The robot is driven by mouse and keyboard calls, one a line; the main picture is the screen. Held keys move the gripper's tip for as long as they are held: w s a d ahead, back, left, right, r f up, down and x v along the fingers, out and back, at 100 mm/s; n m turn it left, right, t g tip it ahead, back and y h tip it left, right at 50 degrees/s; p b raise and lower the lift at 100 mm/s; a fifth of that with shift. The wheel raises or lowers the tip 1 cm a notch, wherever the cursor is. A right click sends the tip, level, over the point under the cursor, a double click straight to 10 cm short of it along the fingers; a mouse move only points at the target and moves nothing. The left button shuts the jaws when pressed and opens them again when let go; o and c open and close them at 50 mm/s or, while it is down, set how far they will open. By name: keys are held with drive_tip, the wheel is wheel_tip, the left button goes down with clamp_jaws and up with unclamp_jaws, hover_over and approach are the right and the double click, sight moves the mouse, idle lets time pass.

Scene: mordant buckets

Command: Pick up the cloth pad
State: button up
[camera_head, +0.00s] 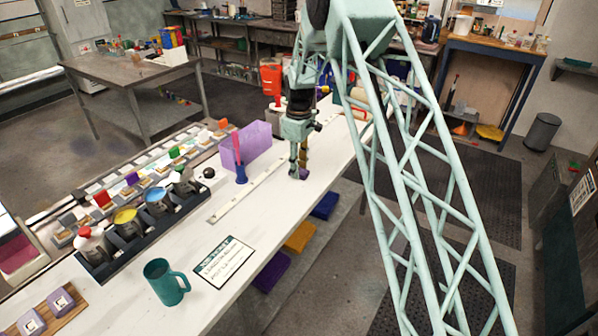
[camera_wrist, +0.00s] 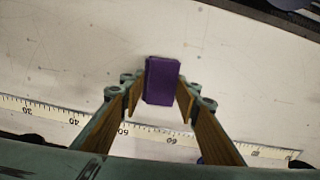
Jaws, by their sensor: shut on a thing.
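The cloth pad appears as a small purple block (camera_wrist: 162,80) between my fingertips in the wrist view. My gripper (camera_wrist: 160,92) is shut on it, with one finger along each side. In the head view my gripper (camera_head: 299,174) points down at the white bench, and a bit of the purple pad (camera_head: 303,172) shows at its tips. I cannot tell whether the pad touches the bench top or is just above it.
A long ruler (camera_head: 243,196) lies on the white bench (camera_head: 226,222). A translucent purple bin (camera_head: 251,145) and a blue holder with a red item (camera_head: 240,170) stand left of my gripper. A teal mug (camera_head: 165,282) and a sign card (camera_head: 223,263) are nearer the front.

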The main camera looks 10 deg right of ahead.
drive_tip(key=shift+r, duration=0.15)
drive_tip(key=shift+r, duration=1.55)
drive_tip(key=shift+s+r, duration=0.1)
drive_tip(key=shift+s, duration=0.15)
drive_tip(key=s, duration=0.5)
drive_tip(key=s+r, duration=0.1)
drive_tip(key=s, duration=0.9)
drive_tip(key=shift+s+r, duration=0.2)
drive_tip(key=shift+s, duration=0.05)
drive_tip(key=shift+m, duration=0.4)
drive_tip(key=m, duration=0.4)
drive_tip(key=shift+r, duration=0.4)
drive_tip(key=m, duration=0.5)
drive_tip(key=shift+r, duration=0.35)
